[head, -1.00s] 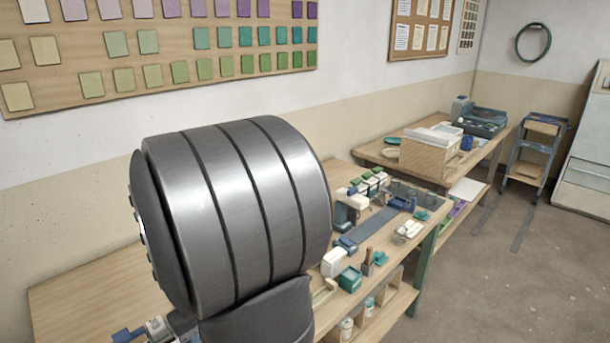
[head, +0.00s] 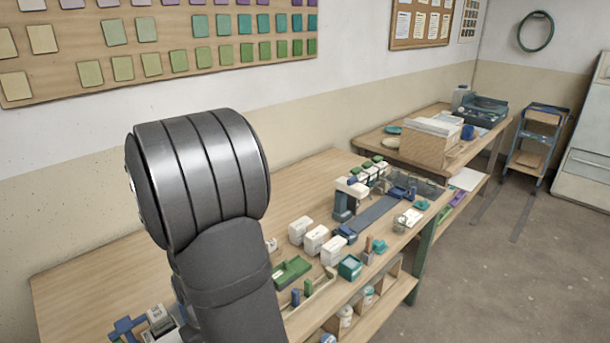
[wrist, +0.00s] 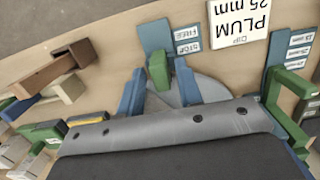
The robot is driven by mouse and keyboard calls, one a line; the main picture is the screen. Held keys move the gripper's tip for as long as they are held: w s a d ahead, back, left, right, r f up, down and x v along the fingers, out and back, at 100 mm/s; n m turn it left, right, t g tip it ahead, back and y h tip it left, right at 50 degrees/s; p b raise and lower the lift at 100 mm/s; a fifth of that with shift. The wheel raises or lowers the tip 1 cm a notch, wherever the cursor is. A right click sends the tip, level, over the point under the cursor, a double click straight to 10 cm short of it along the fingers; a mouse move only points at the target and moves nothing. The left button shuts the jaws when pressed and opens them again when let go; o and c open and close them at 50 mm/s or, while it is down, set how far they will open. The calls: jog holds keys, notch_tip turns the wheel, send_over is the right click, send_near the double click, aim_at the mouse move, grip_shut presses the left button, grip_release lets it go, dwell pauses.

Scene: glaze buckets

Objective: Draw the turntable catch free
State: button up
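The wrist view shows my gripper (wrist: 160,82) with two blue fingers pointing away from the grey palm. They stand apart, with bare gaps on both sides of a green upright tab (wrist: 157,68), which looks like the catch. I cannot tell how deep the tab sits between the fingertips. Behind it a blue plate (wrist: 155,35) carries two labels, FREE (wrist: 187,32) and STOP (wrist: 189,47); the tab is nearer STOP. A grey disc (wrist: 212,88), likely the turntable, shows behind the right finger. In the head view my arm hides the gripper and catch.
A white card reading PLUM 25 mm (wrist: 240,32) stands near the plate. Green and blue blocks with labels (wrist: 297,52) lie at the right; brown blocks (wrist: 62,65) lie at the left. In the head view, white containers (head: 315,238) and a green tray (head: 291,271) stand right of my arm.

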grip_shut()
jog(key=shift+s+d, duration=0.15)
jog(key=shift+d, duration=0.05)
jog(key=shift+s+d, duration=0.4)
jog(key=shift+s, duration=0.05)
dwell(0.4)
grip_release()
